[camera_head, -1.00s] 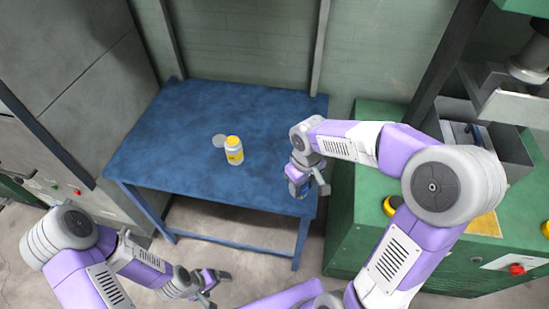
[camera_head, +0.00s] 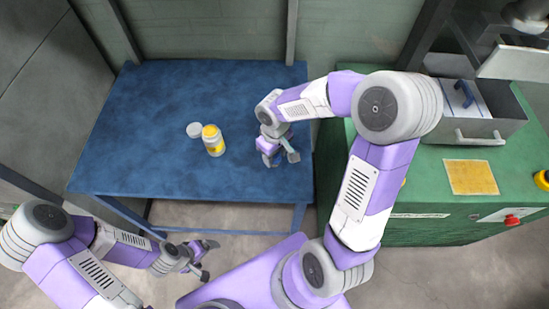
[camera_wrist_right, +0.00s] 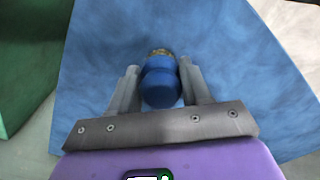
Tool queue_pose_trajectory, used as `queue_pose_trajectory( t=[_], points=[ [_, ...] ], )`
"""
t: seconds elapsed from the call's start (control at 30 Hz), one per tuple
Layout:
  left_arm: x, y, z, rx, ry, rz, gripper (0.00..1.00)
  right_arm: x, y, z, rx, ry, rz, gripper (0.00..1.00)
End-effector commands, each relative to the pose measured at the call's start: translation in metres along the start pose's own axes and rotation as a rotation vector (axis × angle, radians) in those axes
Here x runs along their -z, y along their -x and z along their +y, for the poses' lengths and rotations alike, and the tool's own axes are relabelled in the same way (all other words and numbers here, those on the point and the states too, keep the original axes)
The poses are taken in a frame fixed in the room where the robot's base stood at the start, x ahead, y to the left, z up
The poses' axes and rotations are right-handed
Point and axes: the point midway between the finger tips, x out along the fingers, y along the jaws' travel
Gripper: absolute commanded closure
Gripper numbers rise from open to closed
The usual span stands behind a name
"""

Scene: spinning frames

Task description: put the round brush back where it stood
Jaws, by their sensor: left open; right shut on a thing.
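The round brush (camera_wrist_right: 160,85) shows in the right wrist view, with a round blue handle and a brownish bristle end. My right gripper (camera_wrist_right: 160,76) is shut on it, one finger on each side. In the head view, my right gripper (camera_head: 279,158) is over the right part of the blue table (camera_head: 150,110), and the brush is mostly hidden there. I cannot tell whether the brush touches the table. My left gripper (camera_head: 208,259) is open and empty, in front of the table's front edge.
The table's left half is clear.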

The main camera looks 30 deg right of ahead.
Motion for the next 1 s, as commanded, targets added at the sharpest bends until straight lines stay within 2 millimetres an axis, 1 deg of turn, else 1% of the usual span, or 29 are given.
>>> queue_pose_trajectory(
  t=[0.03,0.1,0.33,0.47,0.5,0.67,1.0],
  points=[
    [0.0004,-0.0059,-0.0022,0.000,0.000,0.000,0.12,-0.0008,-0.0127,-0.0002,0.002,0.000,-0.004,0.86],
    [0.0005,-0.0077,-0.0029,0.000,0.000,0.000,0.12,-0.0007,-0.0194,-0.0001,0.001,0.000,-0.003,0.86],
    [0.0005,-0.0063,-0.0023,0.000,0.000,0.000,0.12,-0.0001,-0.0183,-0.0001,0.000,0.000,0.000,0.86],
    [0.0007,-0.0097,-0.0035,0.000,0.000,0.001,0.12,0.0000,-0.0220,-0.0001,0.000,0.000,0.000,0.86],
    [0.0007,-0.0101,-0.0037,0.000,0.000,0.001,0.12,-0.0001,-0.0226,-0.0001,0.000,0.000,0.000,0.51],
    [0.0006,-0.0090,-0.0033,0.000,0.000,0.001,0.12,-0.0001,-0.0214,-0.0001,0.000,0.000,0.000,0.27],
    [0.0005,-0.0065,-0.0024,0.000,0.000,0.000,0.12,0.0000,-0.0184,-0.0001,0.000,0.000,0.000,0.27]
  ],
)
